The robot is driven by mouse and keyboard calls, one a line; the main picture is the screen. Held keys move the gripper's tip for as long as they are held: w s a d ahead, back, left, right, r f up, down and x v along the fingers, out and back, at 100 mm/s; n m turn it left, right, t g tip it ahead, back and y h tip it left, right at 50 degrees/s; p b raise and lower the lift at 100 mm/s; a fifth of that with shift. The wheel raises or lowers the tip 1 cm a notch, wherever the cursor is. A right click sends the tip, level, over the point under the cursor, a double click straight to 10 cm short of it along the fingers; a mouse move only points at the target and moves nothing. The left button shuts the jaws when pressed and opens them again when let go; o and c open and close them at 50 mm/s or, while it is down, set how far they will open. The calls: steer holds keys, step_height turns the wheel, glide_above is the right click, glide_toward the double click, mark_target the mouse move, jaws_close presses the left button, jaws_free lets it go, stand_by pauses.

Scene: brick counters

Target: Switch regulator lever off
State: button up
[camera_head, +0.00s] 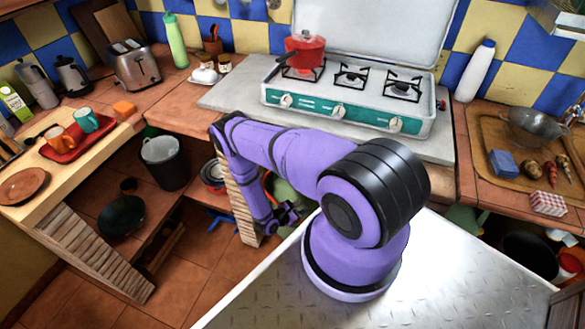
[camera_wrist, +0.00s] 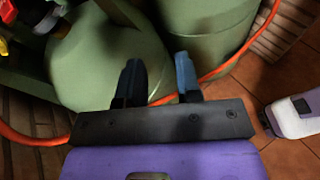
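A green gas cylinder (camera_wrist: 85,60) fills the left of the wrist view, with a second green cylinder (camera_wrist: 215,30) behind it. In the head view a green cylinder (camera_head: 292,190) shows under the counter, partly behind my arm. Grey, red and yellow fittings (camera_wrist: 50,20) sit at the upper left edge of the wrist view, cut off by it; I cannot make out the regulator lever or its position. My gripper (camera_wrist: 158,68) is open and empty, its two dark fingers apart in front of the cylinders. In the head view my gripper (camera_head: 288,214) is low beneath the counter front.
An orange hose (camera_wrist: 28,138) runs around the cylinders. A brick pillar (camera_head: 240,205) stands left of my arm under the counter. A stove (camera_head: 350,95) sits above.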

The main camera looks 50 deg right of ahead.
steer(key=w+r+n+t+h, duration=0.2)
steer(key=w+r+n+t, duration=0.5)
steer(key=w+n+t, duration=0.15)
steer(key=x, duration=1)
steer(key=shift+d+r+m, duration=0.15)
steer(key=shift+d+m, duration=0.05)
steer(key=shift+m, duration=0.15)
steer(key=shift+w, duration=0.15)
jaws_close()
